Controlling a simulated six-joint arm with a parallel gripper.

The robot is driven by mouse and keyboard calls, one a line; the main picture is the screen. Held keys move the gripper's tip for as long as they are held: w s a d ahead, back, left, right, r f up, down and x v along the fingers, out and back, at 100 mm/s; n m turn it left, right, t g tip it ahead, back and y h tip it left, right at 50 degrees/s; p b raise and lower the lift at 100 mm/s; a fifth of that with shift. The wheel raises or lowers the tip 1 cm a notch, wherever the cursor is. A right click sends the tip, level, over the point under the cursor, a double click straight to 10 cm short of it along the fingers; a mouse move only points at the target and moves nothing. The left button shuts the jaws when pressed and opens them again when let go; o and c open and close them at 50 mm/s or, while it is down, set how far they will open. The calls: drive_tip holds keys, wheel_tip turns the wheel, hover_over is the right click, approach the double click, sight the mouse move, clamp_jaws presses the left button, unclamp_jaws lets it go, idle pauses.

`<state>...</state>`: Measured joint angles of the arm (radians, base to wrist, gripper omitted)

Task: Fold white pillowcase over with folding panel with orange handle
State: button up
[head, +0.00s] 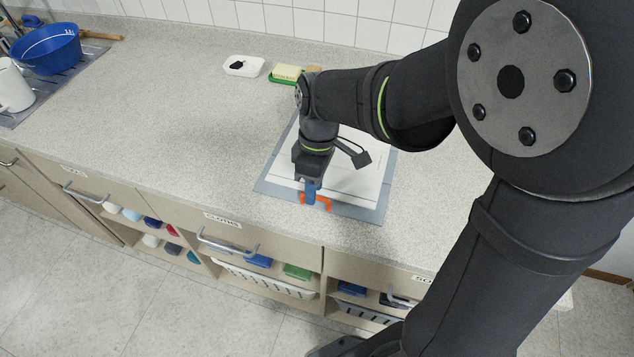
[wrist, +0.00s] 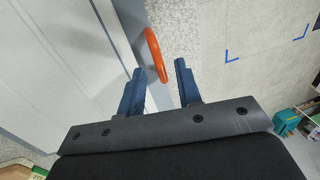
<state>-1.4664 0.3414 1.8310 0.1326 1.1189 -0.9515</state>
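The white pillowcase (head: 365,182) lies flat on the grey-blue folding panel (head: 358,211) on the counter; my arm hides part of both. In the wrist view the pillowcase (wrist: 45,60) and the panel (wrist: 112,25) fill the left side. The orange handle (head: 326,203) is at the panel's front edge. My gripper (head: 311,191) is right at the handle, fingers pointing down. In the wrist view the curved handle (wrist: 152,45) reaches between the two blue fingertips of my gripper (wrist: 160,68). The fingers are apart, with a gap visible; firm contact cannot be told.
A white dish (head: 243,66) and a green tray with a yellow block (head: 287,73) stand behind the panel. A blue bowl (head: 47,50) and white jug (head: 14,88) are far left. The counter left of the panel (head: 180,130) is clear. Open shelves lie below the front edge.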

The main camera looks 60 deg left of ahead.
drive_tip(key=shift+f, duration=0.2)
clamp_jaws()
